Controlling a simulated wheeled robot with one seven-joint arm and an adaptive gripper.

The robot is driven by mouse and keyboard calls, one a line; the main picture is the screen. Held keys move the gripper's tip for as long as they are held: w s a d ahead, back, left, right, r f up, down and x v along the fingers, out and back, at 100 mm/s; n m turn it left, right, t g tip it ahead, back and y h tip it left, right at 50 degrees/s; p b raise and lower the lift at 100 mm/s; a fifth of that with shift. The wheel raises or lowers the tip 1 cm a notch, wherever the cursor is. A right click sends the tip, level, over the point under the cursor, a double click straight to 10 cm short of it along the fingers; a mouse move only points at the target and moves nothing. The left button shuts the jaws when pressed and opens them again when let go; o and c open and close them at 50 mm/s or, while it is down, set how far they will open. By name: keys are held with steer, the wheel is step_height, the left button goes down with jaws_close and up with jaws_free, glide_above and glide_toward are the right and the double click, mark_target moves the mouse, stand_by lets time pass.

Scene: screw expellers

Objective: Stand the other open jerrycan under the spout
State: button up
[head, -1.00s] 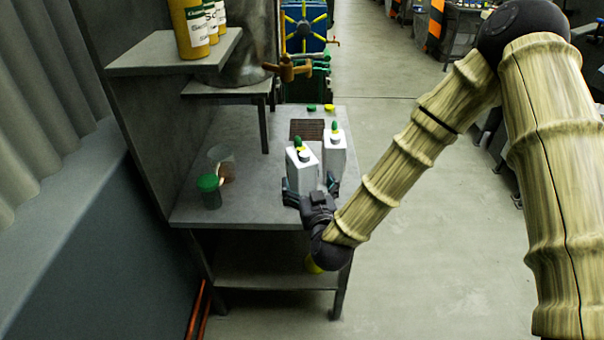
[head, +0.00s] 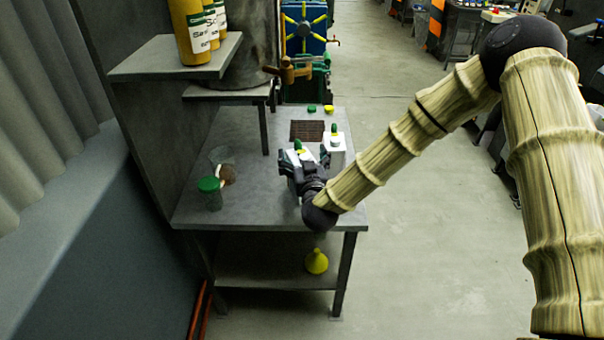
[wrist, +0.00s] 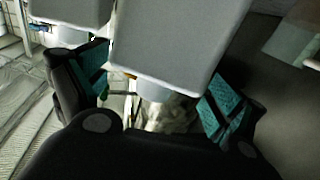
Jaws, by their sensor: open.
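Two white jerrycans with green and yellow marks on top stand side by side on the grey table. My open gripper (head: 304,170) is at the near side of the left jerrycan (head: 294,157) and partly hides it. The right jerrycan (head: 335,157) stands close beside it. In the wrist view one pale can (wrist: 175,40) lies between the spread teal-padded fingers (wrist: 160,88), with no clear grip on it. The other can (wrist: 70,10) shows at the upper left. A dark grate (head: 307,131) lies behind the cans.
A green cap (head: 311,108) and a yellow cap (head: 329,109) lie behind the grate. A green-lidded jar (head: 210,191) and a clear cup (head: 222,160) stand at the left. A yellow funnel (head: 316,262) is on the lower shelf. A shelf leg (head: 263,127) rises left of the grate.

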steer(key=shift+w+a, duration=0.2)
steer(key=shift+w, duration=0.6)
jaws_close()
